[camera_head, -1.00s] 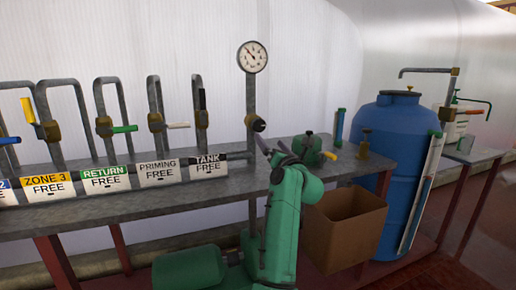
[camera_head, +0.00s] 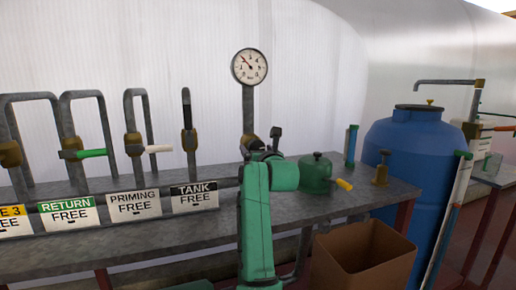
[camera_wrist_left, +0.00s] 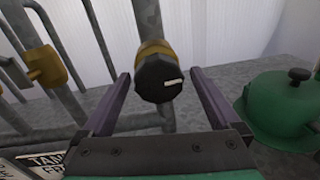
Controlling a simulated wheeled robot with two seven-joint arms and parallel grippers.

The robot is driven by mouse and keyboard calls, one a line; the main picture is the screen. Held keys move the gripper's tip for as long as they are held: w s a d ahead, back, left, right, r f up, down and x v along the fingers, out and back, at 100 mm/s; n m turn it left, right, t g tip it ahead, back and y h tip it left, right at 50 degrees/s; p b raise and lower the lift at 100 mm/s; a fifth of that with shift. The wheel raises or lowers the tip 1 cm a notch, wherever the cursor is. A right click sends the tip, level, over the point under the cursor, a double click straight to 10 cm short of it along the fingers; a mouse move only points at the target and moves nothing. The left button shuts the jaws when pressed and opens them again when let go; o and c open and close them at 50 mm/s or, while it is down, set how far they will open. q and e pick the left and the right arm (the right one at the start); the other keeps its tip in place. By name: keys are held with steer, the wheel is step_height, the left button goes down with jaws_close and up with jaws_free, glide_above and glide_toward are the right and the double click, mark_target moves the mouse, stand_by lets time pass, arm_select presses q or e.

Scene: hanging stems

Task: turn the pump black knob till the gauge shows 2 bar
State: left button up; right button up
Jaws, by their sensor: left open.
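The round white gauge (camera_head: 249,67) tops a grey upright pipe; its needle points to the upper left, and the figures are too small to read surely. The black knob (camera_wrist_left: 158,78) with a white mark sits on a brass fitting (camera_wrist_left: 153,48) on the pipe. The mark points to the right in the left wrist view. My left gripper (camera_wrist_left: 160,76) is open, with one finger on each side of the knob and gaps visible. In the head view the left gripper (camera_head: 264,143) is at the knob's height and mostly hides it. My right gripper is not in view.
Lever valves with labels, such as TANK FREE (camera_head: 195,196), line the left. A cardboard box (camera_head: 362,258) and a blue tank (camera_head: 408,150) are at right.

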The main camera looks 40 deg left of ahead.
arm_select(q)
steer(key=shift+s+d+r, duration=0.1)
steer(key=shift+s+r, duration=0.05)
steer(key=shift+s, duration=0.1)
steer(key=shift+c, duration=0.6)
steer(key=c, duration=1.2)
steer(key=shift+c, duration=0.2)
steer(key=shift+n+b, duration=0.3)
steer(key=shift+b, duration=0.15)
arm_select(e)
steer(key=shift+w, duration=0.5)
arm_select(q)
steer(key=o, duration=1.4)
steer(key=shift+c, duration=0.2)
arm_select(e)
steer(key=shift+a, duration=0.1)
